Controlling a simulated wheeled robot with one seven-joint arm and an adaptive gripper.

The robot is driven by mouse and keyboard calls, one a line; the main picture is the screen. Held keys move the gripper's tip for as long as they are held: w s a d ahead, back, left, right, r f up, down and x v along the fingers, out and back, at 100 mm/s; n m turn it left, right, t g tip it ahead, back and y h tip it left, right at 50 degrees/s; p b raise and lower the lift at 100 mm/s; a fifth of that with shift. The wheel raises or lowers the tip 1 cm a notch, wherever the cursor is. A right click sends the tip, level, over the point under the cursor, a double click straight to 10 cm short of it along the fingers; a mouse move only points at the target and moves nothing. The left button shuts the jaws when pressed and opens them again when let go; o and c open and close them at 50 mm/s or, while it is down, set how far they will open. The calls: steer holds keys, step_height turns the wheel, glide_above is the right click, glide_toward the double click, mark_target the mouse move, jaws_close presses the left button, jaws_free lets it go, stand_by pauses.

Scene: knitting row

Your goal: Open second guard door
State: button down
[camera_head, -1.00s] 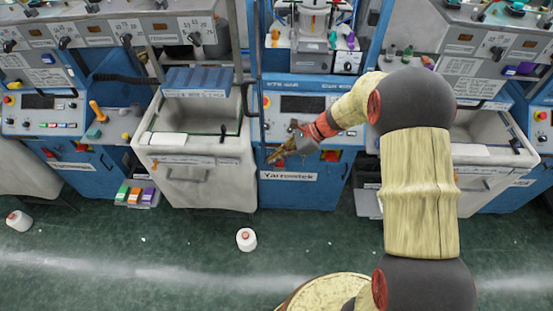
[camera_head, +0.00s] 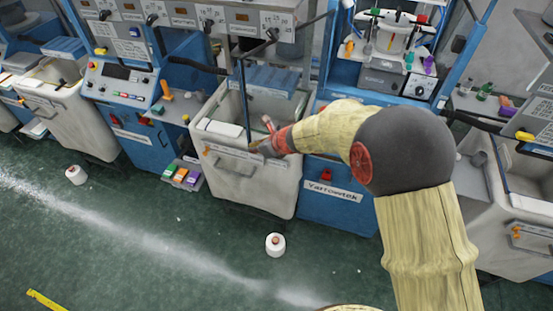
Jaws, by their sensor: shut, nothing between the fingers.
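A thin dark upright bar (camera_head: 243,98) stands in front of the grey bin at the middle. A dark rail (camera_head: 290,32) runs from its top back toward the middle machine. Together they look like the edge of a clear guard door standing out from the machine, but the pane itself is hard to make out. My gripper (camera_head: 262,146) is just right of the bar's lower end, in front of the bin's top edge. Its fingers are small and partly hidden by my wrist. It is shut and holds nothing. I cannot tell whether it touches the door.
The middle machine (camera_head: 340,205) has a blue front. A grey bin (camera_head: 250,180) stands left of it, another grey bin (camera_head: 510,235) at right. Black handles show at left (camera_head: 198,65) and right (camera_head: 472,122).

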steer(key=w+a+m+t, duration=0.1)
steer(key=w+a, duration=0.3)
steer(key=a, duration=0.2)
steer(key=shift+w+m+h+p, duration=0.3)
steer(key=shift+m+h+p, duration=0.05)
steer(key=shift+m+h, duration=0.05)
steer(key=shift+d, duration=0.2)
